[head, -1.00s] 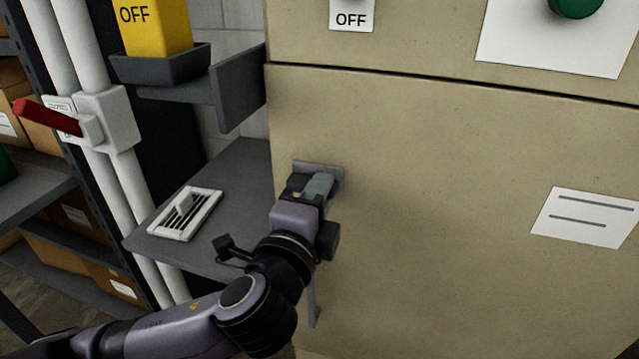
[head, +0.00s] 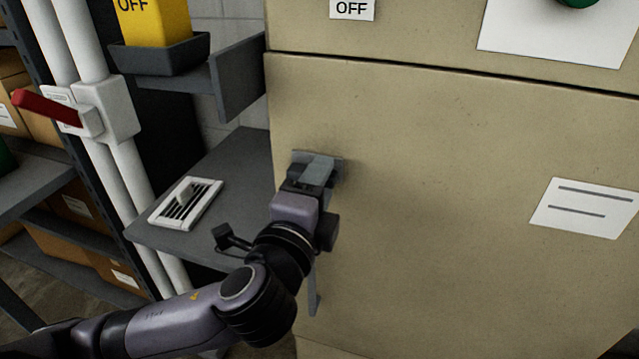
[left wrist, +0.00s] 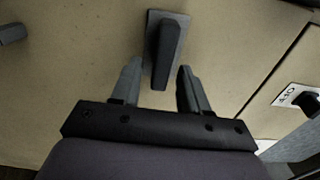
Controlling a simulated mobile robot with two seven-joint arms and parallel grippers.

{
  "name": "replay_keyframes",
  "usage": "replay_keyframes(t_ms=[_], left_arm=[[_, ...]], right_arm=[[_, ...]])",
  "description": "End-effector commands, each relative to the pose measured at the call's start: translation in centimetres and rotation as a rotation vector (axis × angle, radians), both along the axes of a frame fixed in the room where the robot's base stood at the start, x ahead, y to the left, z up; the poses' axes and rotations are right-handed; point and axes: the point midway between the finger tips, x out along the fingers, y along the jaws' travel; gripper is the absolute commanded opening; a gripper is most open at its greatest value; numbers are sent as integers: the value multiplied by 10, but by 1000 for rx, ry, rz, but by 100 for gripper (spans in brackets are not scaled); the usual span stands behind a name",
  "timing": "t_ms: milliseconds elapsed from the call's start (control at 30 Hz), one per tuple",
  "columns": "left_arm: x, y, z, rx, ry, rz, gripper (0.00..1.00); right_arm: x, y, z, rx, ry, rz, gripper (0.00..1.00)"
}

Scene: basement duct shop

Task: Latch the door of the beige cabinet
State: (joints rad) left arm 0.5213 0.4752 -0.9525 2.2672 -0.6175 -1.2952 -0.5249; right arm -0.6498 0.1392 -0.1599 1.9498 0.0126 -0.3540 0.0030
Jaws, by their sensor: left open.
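The beige cabinet's door (head: 430,210) fills the right of the head view and looks closed against its frame. Its latch, a dark grey handle on a grey plate (head: 337,160), is near the door's left edge, mostly hidden by my left gripper (head: 316,174). In the left wrist view the latch handle (left wrist: 168,45) points toward my left gripper (left wrist: 158,76). The fingers are open, one on each side of the handle's end, with gaps visible. I cannot tell whether the latch is engaged.
A grey shelf (head: 225,165) with a white vent grille (head: 187,203) stands left of the cabinet. Behind it are white pipes with a red lever (head: 45,106) and a yellow box (head: 160,22) in a dark tray. A white label (head: 588,208) is on the door.

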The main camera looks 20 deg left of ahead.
Motion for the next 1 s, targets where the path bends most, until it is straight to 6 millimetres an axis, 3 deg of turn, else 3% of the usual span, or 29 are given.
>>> replay_keyframes(t_ms=[500, 1000], left_arm=[[-64, 1, -2, -1, 2, -2, 45], [-70, 2, 0, 1, 1, 0, 45]], right_arm=[[0, 0, -11, -1, 0, -1, 0], [0, -1, -11, -1, 0, -1, 0]])
